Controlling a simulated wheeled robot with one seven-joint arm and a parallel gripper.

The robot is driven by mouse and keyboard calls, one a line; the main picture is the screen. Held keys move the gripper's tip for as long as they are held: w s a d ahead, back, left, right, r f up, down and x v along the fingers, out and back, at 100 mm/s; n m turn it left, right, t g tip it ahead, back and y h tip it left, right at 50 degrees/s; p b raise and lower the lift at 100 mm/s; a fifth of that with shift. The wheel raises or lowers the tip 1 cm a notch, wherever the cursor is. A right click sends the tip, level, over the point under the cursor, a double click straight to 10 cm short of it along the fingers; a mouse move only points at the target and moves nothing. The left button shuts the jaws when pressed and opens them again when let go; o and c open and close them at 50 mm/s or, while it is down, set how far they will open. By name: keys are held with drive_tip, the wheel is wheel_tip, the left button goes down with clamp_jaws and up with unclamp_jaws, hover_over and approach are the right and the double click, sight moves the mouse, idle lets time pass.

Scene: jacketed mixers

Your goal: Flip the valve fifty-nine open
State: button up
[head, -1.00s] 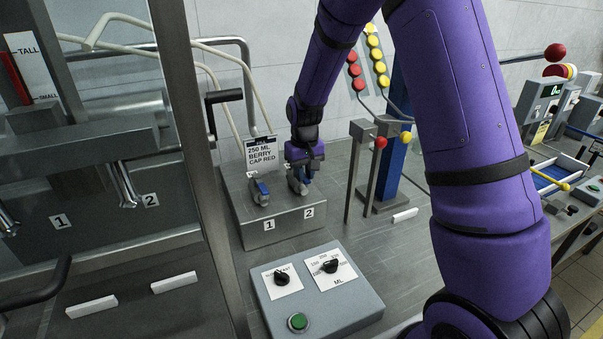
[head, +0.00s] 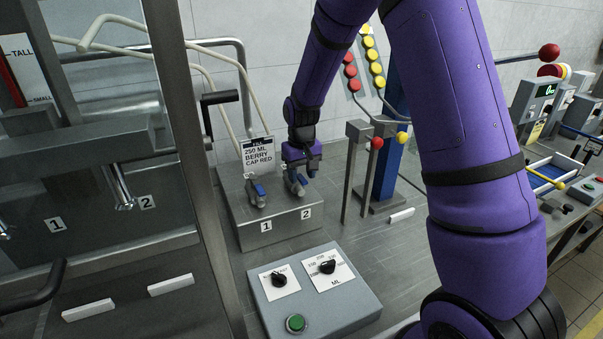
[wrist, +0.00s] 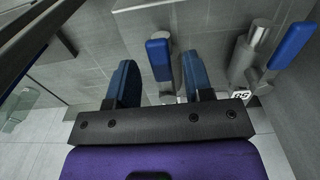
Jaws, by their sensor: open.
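Two valves with blue lever handles stand on a grey block (head: 283,232), above number plates 1 and 2. The left valve (head: 256,190) is clear in the head view. The right valve (head: 296,184) is partly hidden by my gripper (head: 301,172). In the wrist view, my gripper (wrist: 158,90) is open, with one blue handle (wrist: 159,58) between its fingers and a visible gap on each side. Another blue handle (wrist: 290,45) is to the right. A small upside-down tag (wrist: 240,94), seemingly 59, sits between the two valves; which one it marks is unclear.
A sign (head: 258,155) reading 250 ML BERRY CAP RED stands behind the valves. A control box (head: 318,302) with two dials and a green button (head: 295,322) is in front. A steel post (head: 190,150) rises on the left, two upright levers (head: 359,165) on the right.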

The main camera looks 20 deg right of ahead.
sight(301, 177)
wheel_tip(301, 177, up, 11)
idle(0.5)
drive_tip(key=shift+f, duration=0.1)
